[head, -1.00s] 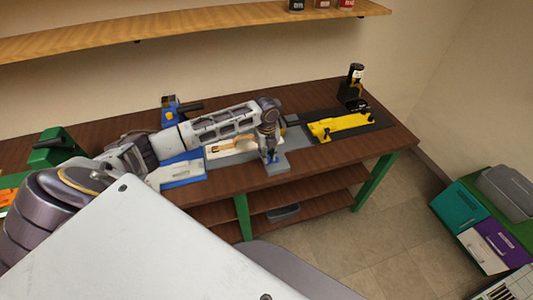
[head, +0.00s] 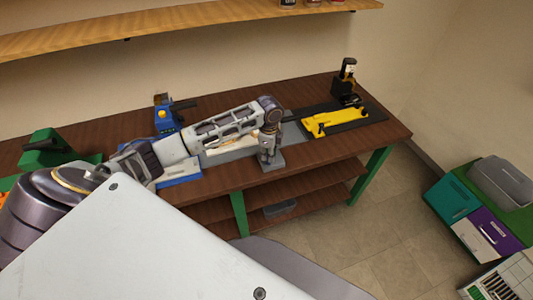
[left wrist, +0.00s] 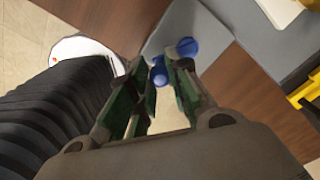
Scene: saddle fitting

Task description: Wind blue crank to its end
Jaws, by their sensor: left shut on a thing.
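The blue crank shows in the left wrist view as two round blue parts at the edge of a grey plate. One is a knob (left wrist: 158,75) at my fingertips, and the other is a rounder blue part (left wrist: 187,47) just beyond the right finger. My left gripper (left wrist: 163,78) is shut on the crank's knob. In the head view my left gripper (head: 269,152) points down at the front right end of the grey fixture (head: 292,133), and it hides the crank there. My right gripper is in neither view.
A yellow fixture (head: 335,122) on a black mat and a black device (head: 346,85) stand to the right on the brown bench (head: 385,139). A blue device (head: 163,115) stands behind my arm, and a green one (head: 48,148) is at far left.

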